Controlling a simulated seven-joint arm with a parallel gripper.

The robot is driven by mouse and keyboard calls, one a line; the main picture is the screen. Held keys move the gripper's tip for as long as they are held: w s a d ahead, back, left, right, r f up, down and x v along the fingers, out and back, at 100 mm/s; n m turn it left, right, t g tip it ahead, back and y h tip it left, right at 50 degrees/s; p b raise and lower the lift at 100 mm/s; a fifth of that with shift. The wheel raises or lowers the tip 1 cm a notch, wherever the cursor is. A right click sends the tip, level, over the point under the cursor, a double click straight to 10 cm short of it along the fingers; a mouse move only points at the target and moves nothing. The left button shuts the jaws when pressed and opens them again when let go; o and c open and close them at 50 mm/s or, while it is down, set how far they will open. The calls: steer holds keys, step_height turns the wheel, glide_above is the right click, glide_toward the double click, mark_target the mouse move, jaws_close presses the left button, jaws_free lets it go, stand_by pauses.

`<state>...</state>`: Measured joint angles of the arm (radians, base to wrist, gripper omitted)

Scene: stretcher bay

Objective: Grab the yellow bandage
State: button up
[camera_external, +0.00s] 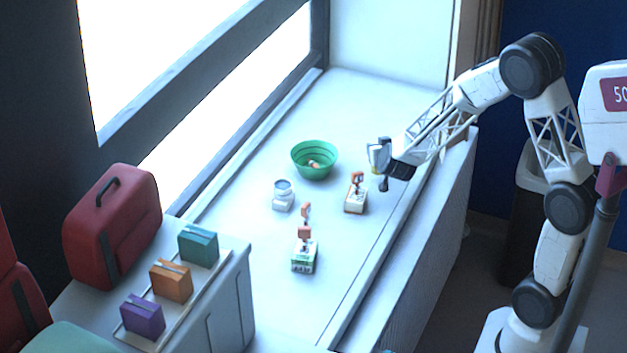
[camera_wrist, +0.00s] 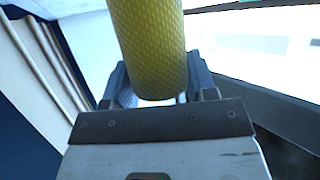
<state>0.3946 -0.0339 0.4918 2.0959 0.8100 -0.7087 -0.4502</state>
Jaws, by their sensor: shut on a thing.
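The yellow bandage (camera_wrist: 150,45) is a textured yellow roll that fills the top middle of the wrist view. My gripper (camera_wrist: 160,95) is shut on it, with one finger on each side of the roll. The bandage looks raised above the counter, but the exact height is hard to tell.
A green bowl (camera_external: 315,160) with small items inside stands left of my gripper. Colored boxes and a red case (camera_external: 110,225) are at left.

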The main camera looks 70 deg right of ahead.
steer(key=s+a+r, duration=0.1)
steer(key=s+a, duration=0.4)
steer(key=s, duration=0.5)
steer(key=shift+s+a, duration=0.2)
steer(key=shift+a, duration=0.15)
